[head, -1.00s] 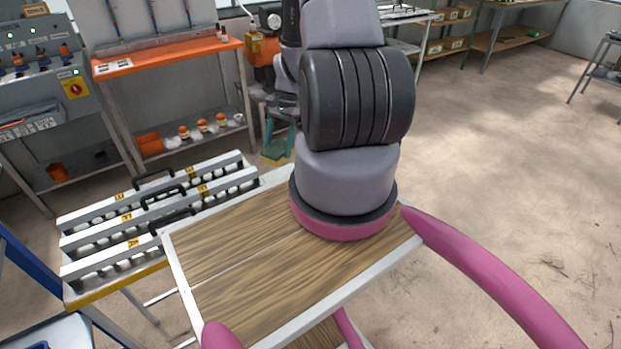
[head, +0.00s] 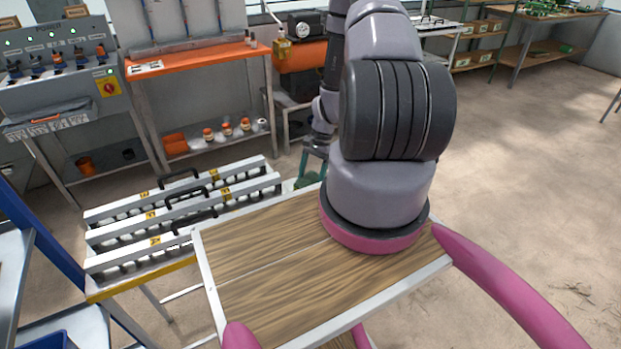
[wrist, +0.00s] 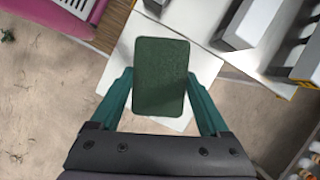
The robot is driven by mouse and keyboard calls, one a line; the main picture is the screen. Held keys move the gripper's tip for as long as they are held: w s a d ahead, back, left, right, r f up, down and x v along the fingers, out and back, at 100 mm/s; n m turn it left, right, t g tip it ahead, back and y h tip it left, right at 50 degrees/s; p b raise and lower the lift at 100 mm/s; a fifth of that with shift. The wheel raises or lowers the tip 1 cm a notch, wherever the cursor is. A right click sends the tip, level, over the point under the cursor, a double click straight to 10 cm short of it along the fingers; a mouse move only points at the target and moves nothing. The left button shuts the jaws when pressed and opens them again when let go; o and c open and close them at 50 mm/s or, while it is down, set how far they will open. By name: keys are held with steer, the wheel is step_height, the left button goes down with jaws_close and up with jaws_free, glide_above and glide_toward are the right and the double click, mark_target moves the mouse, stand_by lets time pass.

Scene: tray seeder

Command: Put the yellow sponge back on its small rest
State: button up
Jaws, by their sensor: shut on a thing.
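My gripper (wrist: 160,82) has teal fingers closed on both sides of a dark green, textured rectangular pad (wrist: 160,58). Only the pad's green face shows in the wrist view; no yellow surface is visible, so I cannot tell whether it is the sponge. In the head view my gripper (head: 316,150) is small and partly behind my arm, beyond the wooden top. A white surface (wrist: 168,124) lies below the pad in the wrist view; the gap between them is unclear. I cannot make out the small rest.
A rack of long grey tray bars with black handles (head: 180,215) stands left of my wooden top (head: 270,270). Behind are an orange-topped bench (head: 190,62) and a control panel (head: 65,75). A blue-framed stand (head: 45,240) is at the left edge. Open floor lies right.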

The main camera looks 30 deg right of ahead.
steer(key=shift+f, duration=0.1)
steer(key=o, duration=1)
steer(key=shift+o, duration=0.2)
steer(key=v, duration=1.2)
steer(key=w+a+r+n+t+h, duration=0.15)
steer(key=a+r, duration=0.25)
steer(key=r, duration=1)
steer(key=a+r+n+t+h, duration=0.1)
steer(key=a+r+n+t, duration=0.15)
steer(key=r, duration=1.15)
steer(key=s+a+r+n+t, duration=0.2)
steer(key=s+a+r, duration=0.2)
steer(key=s+r, duration=0.4)
steer(key=s+a+r+n+t, duration=0.3)
steer(key=s+a+r, duration=0.2)
steer(key=s+r, duration=0.2)
steer(key=shift+s+a+r, duration=0.25)
steer(key=shift+s+r, duration=0.15)
steer(key=shift+r, duration=0.85)
steer(key=shift+y, duration=0.25)
